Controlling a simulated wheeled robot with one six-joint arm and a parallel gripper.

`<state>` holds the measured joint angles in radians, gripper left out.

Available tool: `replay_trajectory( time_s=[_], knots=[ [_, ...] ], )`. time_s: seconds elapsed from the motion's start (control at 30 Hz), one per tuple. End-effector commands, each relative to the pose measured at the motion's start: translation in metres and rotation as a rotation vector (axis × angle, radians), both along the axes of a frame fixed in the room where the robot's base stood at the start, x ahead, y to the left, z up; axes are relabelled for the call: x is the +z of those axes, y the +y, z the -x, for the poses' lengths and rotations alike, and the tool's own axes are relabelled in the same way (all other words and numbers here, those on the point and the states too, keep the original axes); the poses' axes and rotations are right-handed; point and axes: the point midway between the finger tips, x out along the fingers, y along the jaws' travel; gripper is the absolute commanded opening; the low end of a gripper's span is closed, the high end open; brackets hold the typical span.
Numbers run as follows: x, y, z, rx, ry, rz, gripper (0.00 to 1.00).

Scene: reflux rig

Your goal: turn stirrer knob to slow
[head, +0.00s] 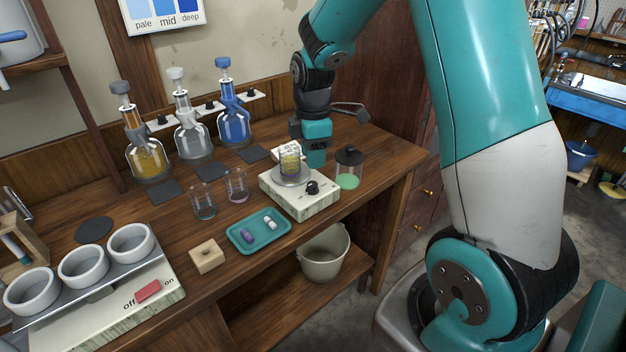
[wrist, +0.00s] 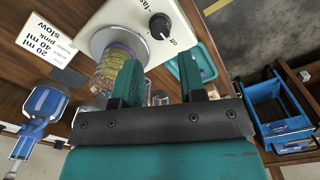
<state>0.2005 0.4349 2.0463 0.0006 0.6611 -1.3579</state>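The stirrer (head: 298,202) is a pale box on the bench with a round plate on top. Its black knob (head: 312,187) is on the near side; it also shows in the wrist view (wrist: 160,25), with "off" printed beside it and a white mark that seems to point towards "off". A glass vessel with yellowish contents (head: 290,161) stands on the plate. My gripper (head: 316,160) is above and behind the stirrer, close to the vessel. In the wrist view its two fingers (wrist: 160,82) are apart, with nothing held between them, and the knob lies beyond them.
A lidded jar with green contents (head: 348,170) stands right of the stirrer. A teal tray (head: 244,240) and two small glasses (head: 236,186) are to its left. Bottles (head: 190,135) line the back.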

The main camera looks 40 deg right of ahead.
Motion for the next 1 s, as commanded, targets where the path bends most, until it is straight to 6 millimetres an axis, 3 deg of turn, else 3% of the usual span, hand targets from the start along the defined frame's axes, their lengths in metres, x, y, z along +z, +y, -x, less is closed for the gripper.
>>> replay_trajectory(
  time_s=[0.1,0.3,0.5,0.77,0.8,0.93,1.0],
  knots=[
    [-0.028,0.0,0.001,0.0,0.005,-0.001,0.38],
    [-0.061,0.0,0.0,0.0,0.003,-0.001,0.38],
    [-0.075,0.0,0.0,0.0,0.0,0.0,0.38],
    [-0.077,0.0,0.0,0.0,-0.001,-0.001,0.38],
    [-0.077,0.0,0.0,0.0,-0.001,-0.001,0.35],
    [-0.077,0.0,0.0,0.0,-0.001,-0.001,0.06],
    [-0.077,0.0,0.0,0.0,-0.001,-0.001,0.03]
  ],
)
